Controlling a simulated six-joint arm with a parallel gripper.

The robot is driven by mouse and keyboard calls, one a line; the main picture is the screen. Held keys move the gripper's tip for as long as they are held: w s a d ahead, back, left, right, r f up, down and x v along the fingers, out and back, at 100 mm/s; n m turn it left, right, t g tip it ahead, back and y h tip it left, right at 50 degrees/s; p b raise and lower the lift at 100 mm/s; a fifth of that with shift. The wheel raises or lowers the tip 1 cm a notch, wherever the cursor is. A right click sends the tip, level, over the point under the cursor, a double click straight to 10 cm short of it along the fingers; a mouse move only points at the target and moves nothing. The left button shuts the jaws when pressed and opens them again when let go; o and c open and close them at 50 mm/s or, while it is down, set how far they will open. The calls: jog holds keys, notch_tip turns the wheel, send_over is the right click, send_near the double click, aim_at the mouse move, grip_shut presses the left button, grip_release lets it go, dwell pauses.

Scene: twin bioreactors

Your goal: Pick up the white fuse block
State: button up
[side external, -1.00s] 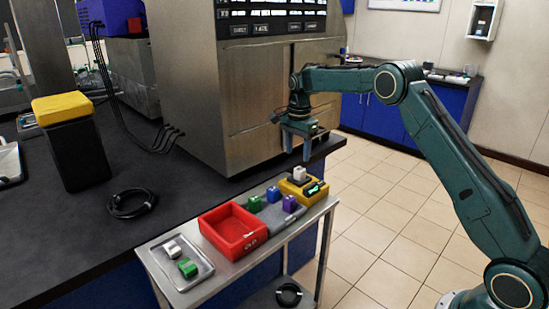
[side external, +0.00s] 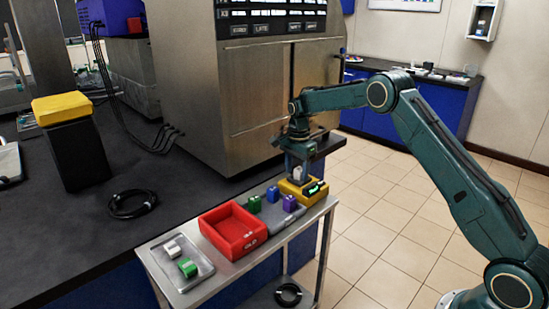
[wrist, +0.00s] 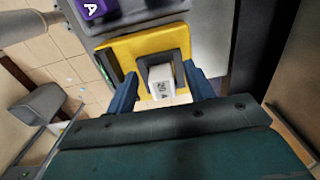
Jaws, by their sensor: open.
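A white fuse block (side external: 297,173) stands upright in the yellow unit (side external: 311,197) at the right end of the cart. My gripper (side external: 299,168) is open and points down over the block. In the wrist view its two blue fingers (wrist: 163,90) stand on either side of the block, with gaps visible. A second white block (side external: 172,248) lies in the metal tray (side external: 200,285) at the cart's left end.
A green block (side external: 188,267) shares that tray. A red bin (side external: 233,251) is mid-cart. The steel cabinet (side external: 262,100) stands behind my gripper.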

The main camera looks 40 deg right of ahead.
aim_at(297, 170)
jog(key=shift+f, duration=0.4)
jog(key=c, duration=1.1)
jog(key=shift+r, duration=0.2)
jog(key=shift+c, duration=0.2)
notch_tip(297, 170, up, 20)
jog(key=shift+f, duration=0.15)
dwell(0.4)
